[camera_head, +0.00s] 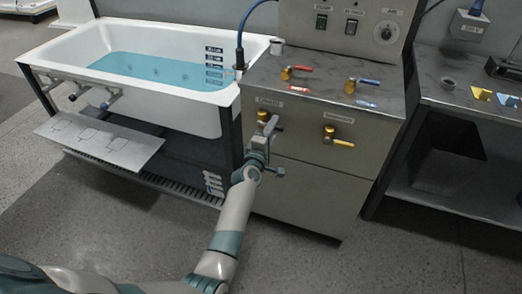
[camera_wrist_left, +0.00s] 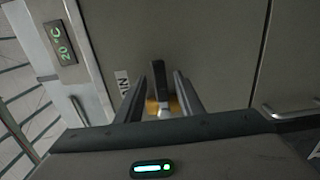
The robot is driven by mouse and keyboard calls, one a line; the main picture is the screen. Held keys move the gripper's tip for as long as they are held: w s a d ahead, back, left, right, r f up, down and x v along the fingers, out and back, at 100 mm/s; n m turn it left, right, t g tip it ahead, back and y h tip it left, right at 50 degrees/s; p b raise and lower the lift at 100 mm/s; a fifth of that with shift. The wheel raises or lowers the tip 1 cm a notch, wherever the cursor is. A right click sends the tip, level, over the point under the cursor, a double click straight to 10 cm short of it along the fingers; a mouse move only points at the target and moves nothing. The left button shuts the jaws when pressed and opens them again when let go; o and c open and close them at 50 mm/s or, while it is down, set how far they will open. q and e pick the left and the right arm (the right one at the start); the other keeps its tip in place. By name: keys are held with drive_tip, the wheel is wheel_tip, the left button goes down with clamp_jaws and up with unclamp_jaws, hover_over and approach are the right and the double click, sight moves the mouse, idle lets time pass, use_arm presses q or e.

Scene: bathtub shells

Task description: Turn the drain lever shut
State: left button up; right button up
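The drain lever (camera_wrist_left: 159,78) has a dark handle on a brass body in the left wrist view. It sits on the cabinet front beside a label of which "AIN" is readable. In the head view its brass body (camera_head: 262,115) shows just above my left gripper, which hides most of the handle. My left gripper (camera_head: 270,127) is at the lever. In the left wrist view the gripper (camera_wrist_left: 160,85) has its two fingers apart, one on each side of the handle. I cannot tell whether they touch it. My right gripper is not in view.
A second brass valve with a yellow handle (camera_head: 340,142) is to the right on the cabinet front (camera_head: 300,190). Red (camera_head: 298,69) and blue (camera_head: 366,80) levers are on top. A white bathtub (camera_head: 150,100) with blue water stands left. A side table (camera_head: 470,105) stands right.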

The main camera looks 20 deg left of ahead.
use_arm(q)
drive_tip(key=s, duration=1.6)
drive_tip(key=shift+s+a, duration=0.3)
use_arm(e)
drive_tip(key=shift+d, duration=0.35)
